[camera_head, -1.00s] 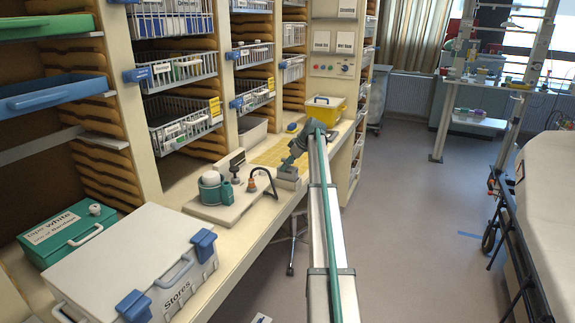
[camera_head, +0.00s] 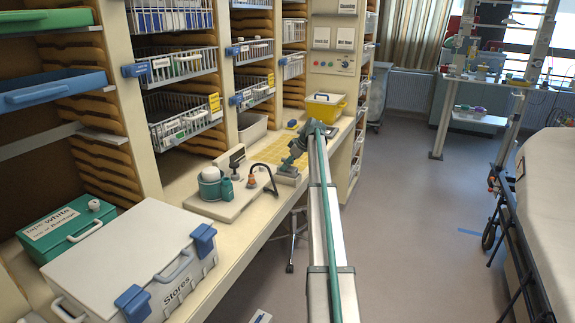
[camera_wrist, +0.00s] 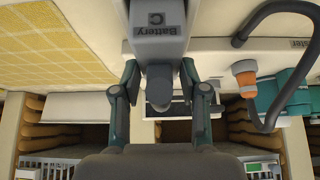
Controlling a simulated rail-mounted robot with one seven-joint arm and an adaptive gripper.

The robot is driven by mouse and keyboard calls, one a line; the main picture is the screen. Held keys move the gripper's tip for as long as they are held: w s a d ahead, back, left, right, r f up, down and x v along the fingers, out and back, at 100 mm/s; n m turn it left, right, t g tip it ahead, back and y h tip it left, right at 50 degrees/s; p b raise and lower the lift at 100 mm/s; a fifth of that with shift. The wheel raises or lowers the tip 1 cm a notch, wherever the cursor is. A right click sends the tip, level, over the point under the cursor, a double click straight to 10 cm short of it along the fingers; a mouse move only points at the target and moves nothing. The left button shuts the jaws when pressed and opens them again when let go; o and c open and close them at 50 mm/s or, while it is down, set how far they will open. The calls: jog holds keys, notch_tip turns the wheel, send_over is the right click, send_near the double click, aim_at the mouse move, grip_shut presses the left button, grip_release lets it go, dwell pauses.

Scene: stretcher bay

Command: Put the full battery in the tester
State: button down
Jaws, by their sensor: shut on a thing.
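In the wrist view part of the tester's label (camera_wrist: 300,43) shows at right. Any charge marking is not visible.
A yellow grid mat (camera_head: 268,152) lies beyond the battery. A yellow bin (camera_head: 325,107) stands farther back. A white Stores case (camera_head: 128,262) and a green bandage box (camera_head: 68,228) fill the near bench. Wire baskets (camera_head: 182,117) hang in the shelving at left.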

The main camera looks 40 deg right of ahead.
jog(key=shift+f, duration=0.4)
jog(key=c, duration=0.5)
grip_release()
jog(key=shift+c, duration=0.2)
jog(key=shift+s, duration=0.1)
